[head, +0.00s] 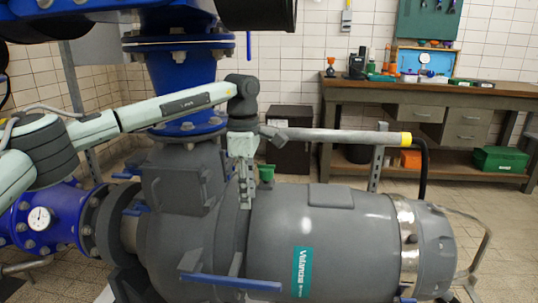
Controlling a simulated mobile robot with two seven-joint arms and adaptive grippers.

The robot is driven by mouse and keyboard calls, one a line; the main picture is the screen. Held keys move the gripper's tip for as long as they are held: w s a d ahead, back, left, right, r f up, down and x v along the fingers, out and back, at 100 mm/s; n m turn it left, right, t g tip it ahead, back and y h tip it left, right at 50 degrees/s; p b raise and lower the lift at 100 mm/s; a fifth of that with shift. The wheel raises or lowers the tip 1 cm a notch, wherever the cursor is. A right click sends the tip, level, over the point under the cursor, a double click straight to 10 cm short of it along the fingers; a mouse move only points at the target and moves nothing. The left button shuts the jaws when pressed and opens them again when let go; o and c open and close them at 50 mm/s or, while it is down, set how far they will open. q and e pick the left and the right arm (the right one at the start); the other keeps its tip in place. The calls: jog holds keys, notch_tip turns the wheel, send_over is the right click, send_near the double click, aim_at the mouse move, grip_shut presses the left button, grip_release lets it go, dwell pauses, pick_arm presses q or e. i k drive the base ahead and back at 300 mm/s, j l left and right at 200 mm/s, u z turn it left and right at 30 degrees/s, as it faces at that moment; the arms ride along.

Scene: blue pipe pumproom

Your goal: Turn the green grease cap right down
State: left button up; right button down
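The green grease cap (266,173) is a small cup-like cap on top of the grey pump housing (330,235), near the middle of the head view. My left gripper (246,202) points down just to the left of the cap in the picture. Its fingers are seen from the side and lie close together in the view, so I cannot tell whether they are open or shut. I see nothing held in them. The lower part of the cap is partly hidden by the housing's edge. My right gripper is not in view.
A grey horizontal pipe (345,136) with a yellow band runs behind and above the cap, close to my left wrist. A blue flanged pipe (180,75) rises at the left. A blue lever (230,283) lies in front. A workbench (440,92) stands behind.

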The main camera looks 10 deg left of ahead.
aim_at(266, 171)
jog(key=i, duration=1.15)
